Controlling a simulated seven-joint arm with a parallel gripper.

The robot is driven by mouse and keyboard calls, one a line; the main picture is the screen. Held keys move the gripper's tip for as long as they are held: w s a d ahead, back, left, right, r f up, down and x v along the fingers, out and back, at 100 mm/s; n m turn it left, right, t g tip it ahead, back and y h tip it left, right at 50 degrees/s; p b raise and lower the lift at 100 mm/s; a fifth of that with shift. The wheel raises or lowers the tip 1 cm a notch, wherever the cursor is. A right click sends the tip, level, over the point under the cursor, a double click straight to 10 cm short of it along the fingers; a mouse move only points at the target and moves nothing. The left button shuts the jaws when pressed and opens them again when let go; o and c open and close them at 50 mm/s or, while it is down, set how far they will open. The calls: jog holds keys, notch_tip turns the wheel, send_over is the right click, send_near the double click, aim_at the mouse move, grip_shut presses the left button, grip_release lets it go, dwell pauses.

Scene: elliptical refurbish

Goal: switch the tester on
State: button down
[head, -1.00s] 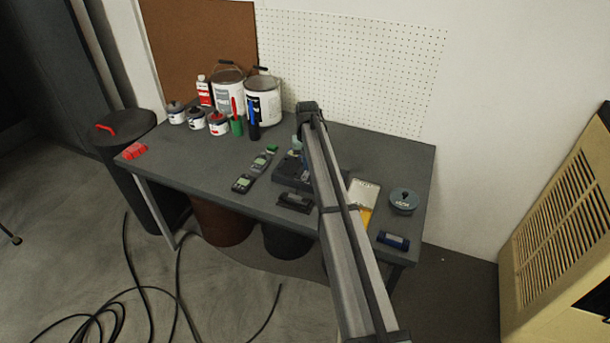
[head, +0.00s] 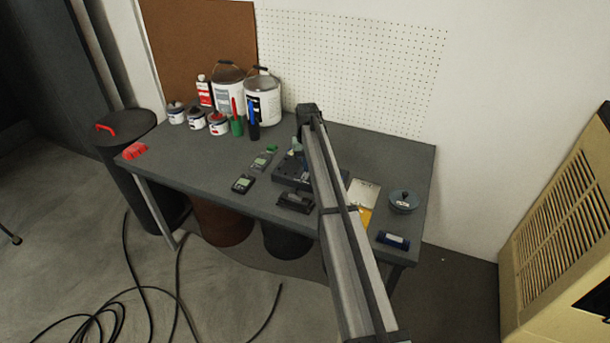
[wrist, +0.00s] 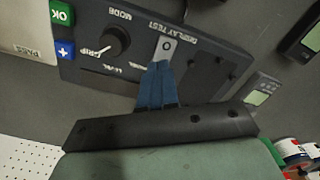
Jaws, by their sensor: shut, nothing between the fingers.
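The tester (wrist: 90,68) is a dark box with a white-lettered panel in the wrist view; in the head view the tester (head: 286,174) is partly hidden behind my arm. Its panel carries a round black knob (wrist: 115,41) near the word MODE. A small grey switch plate marked O (wrist: 166,46) sits by the words DISPLAY TEST. My gripper (wrist: 158,68) is shut and empty, its blue fingertips at the edge of that plate and covering part of it. I cannot tell whether they touch it. No lit display shows on the tester.
Paint cans (head: 262,100) and markers stand at the back left. A round grey tin (head: 404,201) sits right.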

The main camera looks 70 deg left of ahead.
jog(key=shift+f, duration=0.65)
dwell(0.5)
jog(key=shift+r, duration=0.15)
jog(key=shift+r, duration=3.35)
